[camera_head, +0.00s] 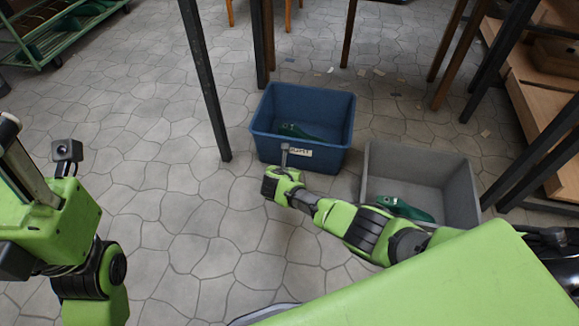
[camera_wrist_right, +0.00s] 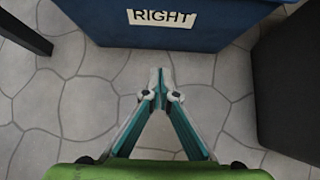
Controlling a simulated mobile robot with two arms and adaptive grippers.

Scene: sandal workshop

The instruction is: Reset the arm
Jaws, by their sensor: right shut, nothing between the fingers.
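My right gripper (camera_wrist_right: 159,82) is shut and empty in the right wrist view, with its fingertips together above the stone floor. The blue bin labelled RIGHT (camera_wrist_right: 185,30) is just beyond the fingertips.
A green sandal-like item (camera_head: 297,131) lies in the blue bin, and another (camera_head: 404,209) lies in the grey bin. Dark table legs (camera_head: 205,80) stand close behind and left of the blue bin. A wooden shelf (camera_head: 545,110) stands at right. The floor (camera_head: 185,235) at centre-left is clear.

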